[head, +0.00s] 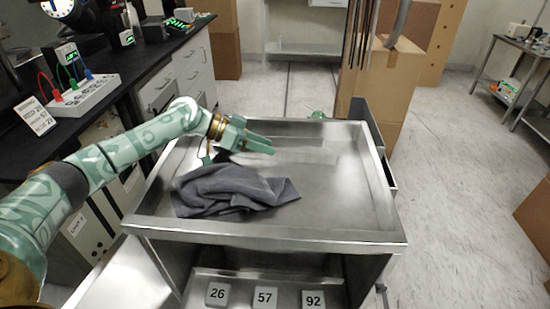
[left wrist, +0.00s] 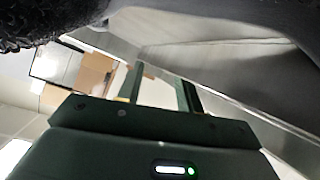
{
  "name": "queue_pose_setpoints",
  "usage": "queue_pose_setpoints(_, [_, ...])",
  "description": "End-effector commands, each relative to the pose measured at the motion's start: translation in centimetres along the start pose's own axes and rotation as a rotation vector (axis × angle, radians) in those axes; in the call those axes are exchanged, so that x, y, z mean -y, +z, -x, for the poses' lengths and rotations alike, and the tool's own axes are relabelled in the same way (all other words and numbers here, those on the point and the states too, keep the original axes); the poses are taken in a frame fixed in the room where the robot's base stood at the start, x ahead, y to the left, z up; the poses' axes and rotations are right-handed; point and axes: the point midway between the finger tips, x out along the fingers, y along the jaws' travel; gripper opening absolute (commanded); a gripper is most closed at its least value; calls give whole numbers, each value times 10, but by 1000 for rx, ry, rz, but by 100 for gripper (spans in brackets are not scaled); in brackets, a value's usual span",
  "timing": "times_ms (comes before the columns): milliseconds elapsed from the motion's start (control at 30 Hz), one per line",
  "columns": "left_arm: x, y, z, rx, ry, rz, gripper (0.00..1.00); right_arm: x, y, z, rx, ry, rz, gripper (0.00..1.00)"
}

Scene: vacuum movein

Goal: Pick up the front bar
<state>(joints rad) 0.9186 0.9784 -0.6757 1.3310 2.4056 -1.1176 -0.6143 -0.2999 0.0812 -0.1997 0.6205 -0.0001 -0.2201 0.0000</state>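I cannot clearly make out a front bar in either view. A steel cart with a shallow tray top (head: 345,205) stands in front of me. A crumpled dark grey cloth (head: 235,190) lies in its left front part and hides the tray floor beneath it. My left gripper (head: 265,143) is over the tray, just behind the cloth, with its fingers pointing right. In the left wrist view its two fingers (left wrist: 160,84) are apart with nothing seen between them, so it is open. My right gripper is not recognisable in view.
A black bench (head: 150,60) with instruments runs along the left. Cardboard boxes (head: 385,85) stand behind the cart. Labels 26, 57 and 92 (head: 265,297) are on the lower shelf. A small green thing (head: 317,115) shows at the far rim, unclear.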

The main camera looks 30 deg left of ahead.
Motion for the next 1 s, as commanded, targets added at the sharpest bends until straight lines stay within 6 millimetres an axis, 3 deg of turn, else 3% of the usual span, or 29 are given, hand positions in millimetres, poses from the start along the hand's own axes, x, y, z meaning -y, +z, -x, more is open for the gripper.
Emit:
queue_pose_setpoints(100, [1,2,-17,2,1,1,36,1,2,-5,5,-2,0,36])
queue_pose_setpoints(367, [0,1,-20,1,-1,1,36,1,2,-4,5,-2,0,36])
queue_pose_setpoints(500, [0,1,-20,1,-1,1,0,1,2,-4,5,-2,0,36])
queue_pose_setpoints(1000, [1,5,-20,9,-1,3,0,2,2,-4,5,-3,0,36])
